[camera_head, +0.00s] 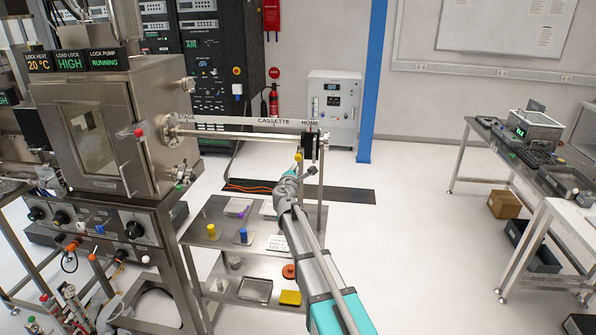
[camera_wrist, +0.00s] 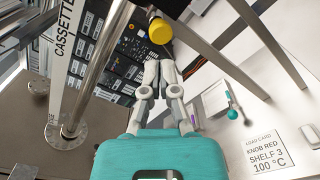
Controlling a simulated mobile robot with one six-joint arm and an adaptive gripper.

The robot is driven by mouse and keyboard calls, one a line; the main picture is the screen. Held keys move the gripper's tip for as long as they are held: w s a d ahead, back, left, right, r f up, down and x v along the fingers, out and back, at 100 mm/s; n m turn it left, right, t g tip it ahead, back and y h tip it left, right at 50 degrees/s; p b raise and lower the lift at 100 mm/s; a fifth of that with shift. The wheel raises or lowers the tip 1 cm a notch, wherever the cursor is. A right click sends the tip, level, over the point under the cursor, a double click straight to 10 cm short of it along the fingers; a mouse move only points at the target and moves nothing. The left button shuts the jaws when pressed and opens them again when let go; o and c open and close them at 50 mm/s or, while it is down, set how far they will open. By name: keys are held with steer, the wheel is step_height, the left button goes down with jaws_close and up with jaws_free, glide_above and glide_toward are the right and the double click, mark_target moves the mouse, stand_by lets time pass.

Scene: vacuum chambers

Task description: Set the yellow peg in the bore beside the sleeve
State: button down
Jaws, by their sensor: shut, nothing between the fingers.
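A yellow peg (camera_head: 298,157) shows by the dark sleeve (camera_head: 309,145) at the HOME end of the transfer rod (camera_head: 250,136). In the wrist view its round yellow head (camera_wrist: 160,31) is just beyond my fingertips, against dark parts. The bore is hidden, so how deep the peg sits cannot be told. My gripper (camera_head: 299,171) is just below the peg. In the wrist view my gripper (camera_wrist: 159,66) has its fingers together, empty, with a small gap to the yellow head. Another yellow piece (camera_head: 211,230) stands on the low table at left.
The steel load lock chamber (camera_head: 105,130) stands at left. Below the rod, a low table (camera_head: 200,242) carries a blue piece (camera_head: 243,235) and a load card (camera_wrist: 268,147). A rail post (camera_head: 322,190) stands close to my gripper.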

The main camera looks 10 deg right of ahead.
mark_target(298, 159)
steer(key=shift+x, duration=2.75)
steer(key=shift+w+d, duration=0.1)
steer(key=shift+w, duration=0.35)
steer(key=shift+v, duration=1.55)
steer(key=shift+s, duration=0.25)
steer(key=v, duration=1.1)
steer(key=shift+s, duration=0.2)
